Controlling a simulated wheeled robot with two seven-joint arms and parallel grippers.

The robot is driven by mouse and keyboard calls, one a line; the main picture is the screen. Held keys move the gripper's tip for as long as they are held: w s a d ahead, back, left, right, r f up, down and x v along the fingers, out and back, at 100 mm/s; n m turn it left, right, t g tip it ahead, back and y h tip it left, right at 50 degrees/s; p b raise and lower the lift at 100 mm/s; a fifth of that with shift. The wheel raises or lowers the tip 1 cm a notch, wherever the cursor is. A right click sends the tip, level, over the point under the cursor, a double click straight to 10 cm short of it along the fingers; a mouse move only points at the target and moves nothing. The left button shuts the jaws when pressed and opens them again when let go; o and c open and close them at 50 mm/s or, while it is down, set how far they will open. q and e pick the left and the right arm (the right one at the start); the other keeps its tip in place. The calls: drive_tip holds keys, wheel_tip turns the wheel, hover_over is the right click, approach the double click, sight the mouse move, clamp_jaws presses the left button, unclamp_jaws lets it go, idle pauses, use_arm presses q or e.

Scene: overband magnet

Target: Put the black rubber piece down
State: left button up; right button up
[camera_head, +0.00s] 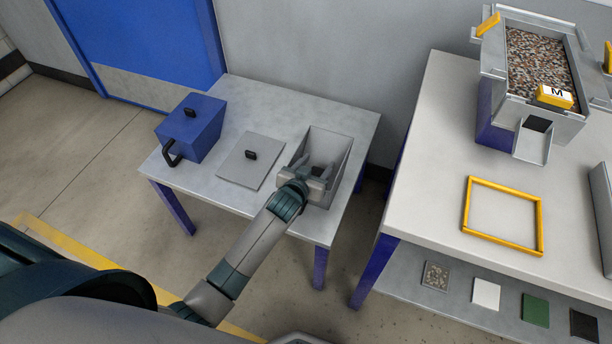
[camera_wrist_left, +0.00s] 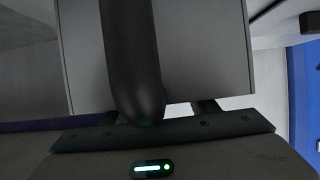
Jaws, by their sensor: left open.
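My left gripper (camera_head: 320,171) is open, at the mouth of an open grey metal bin (camera_head: 336,145) at the right end of the small table. Its fingers reach inside the bin's rim. In the left wrist view a long dark rounded shape (camera_wrist_left: 132,60) stands in front of the palm, with a plain grey surface behind. I cannot tell whether this shape is the black rubber piece or a part of the gripper. I do not see the rubber piece clearly in the head view; the gripper and bin walls hide part of the bin's inside. My right gripper is not in view.
A grey lid (camera_head: 247,163) with a black knob lies left of the bin, then a blue lidded box (camera_head: 191,130). The larger table (camera_head: 425,170) at right bears a yellow frame (camera_head: 503,181) and a hopper of mixed granules (camera_head: 541,62). Coloured squares lie on its lower shelf.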

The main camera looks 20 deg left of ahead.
use_arm(q)
drive_tip(key=shift+s+r, duration=0.1)
drive_tip(key=shift+r, duration=0.3)
drive_tip(key=v, duration=1.1)
drive_tip(key=shift+f+p, duration=0.1)
drive_tip(key=shift+p, duration=0.3)
drive_tip(key=shift+s, duration=0.35)
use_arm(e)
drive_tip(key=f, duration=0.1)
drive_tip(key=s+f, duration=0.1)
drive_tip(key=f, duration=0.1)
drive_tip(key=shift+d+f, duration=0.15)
